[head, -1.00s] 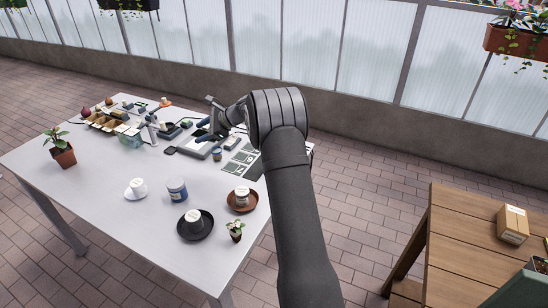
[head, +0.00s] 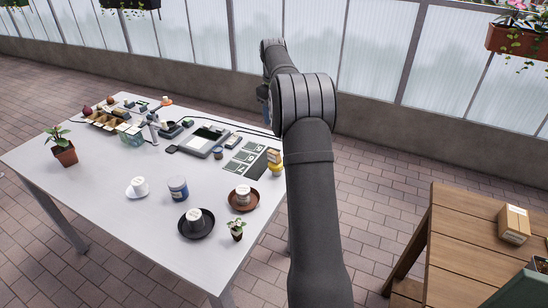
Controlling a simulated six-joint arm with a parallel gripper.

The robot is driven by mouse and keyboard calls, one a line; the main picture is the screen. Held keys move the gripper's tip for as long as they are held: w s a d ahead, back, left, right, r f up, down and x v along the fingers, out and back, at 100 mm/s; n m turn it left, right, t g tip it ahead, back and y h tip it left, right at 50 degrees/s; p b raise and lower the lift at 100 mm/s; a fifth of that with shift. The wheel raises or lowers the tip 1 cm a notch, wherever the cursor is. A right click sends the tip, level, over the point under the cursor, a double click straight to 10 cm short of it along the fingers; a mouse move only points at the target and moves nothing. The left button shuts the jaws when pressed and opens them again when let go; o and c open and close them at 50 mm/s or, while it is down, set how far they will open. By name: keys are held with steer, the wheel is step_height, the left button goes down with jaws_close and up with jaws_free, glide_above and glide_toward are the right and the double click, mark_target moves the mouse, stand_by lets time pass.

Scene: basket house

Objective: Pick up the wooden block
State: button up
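A small tan block-like thing (head: 275,156) shows at the right edge of the white table, just above a yellow item (head: 276,168). It may be the wooden block, but it is too small to be sure. A tan box (head: 513,223) with a pale label sits on the wooden bench at the right. My arm reaches up and away over the table's right side. A dark part at its far end (head: 263,92) may belong to my gripper. The fingers are hidden behind the arm, so I cannot see their opening or whether they hold anything.
The white table (head: 105,195) carries a potted plant (head: 63,150), a white cup (head: 138,186), a blue jar (head: 177,188), a black saucer (head: 197,231), a brown saucer (head: 252,204), a small plant (head: 236,229) and a flat device (head: 203,139). The wooden bench (head: 468,252) stands apart at right.

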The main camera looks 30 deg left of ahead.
step_height(320, 180, down, 11)
steer(key=shift+w+f, duration=0.1)
steer(key=shift+w, duration=0.05)
steer(key=shift+a+f, duration=0.2)
steer(key=shift+f, duration=2.7)
jaws_close()
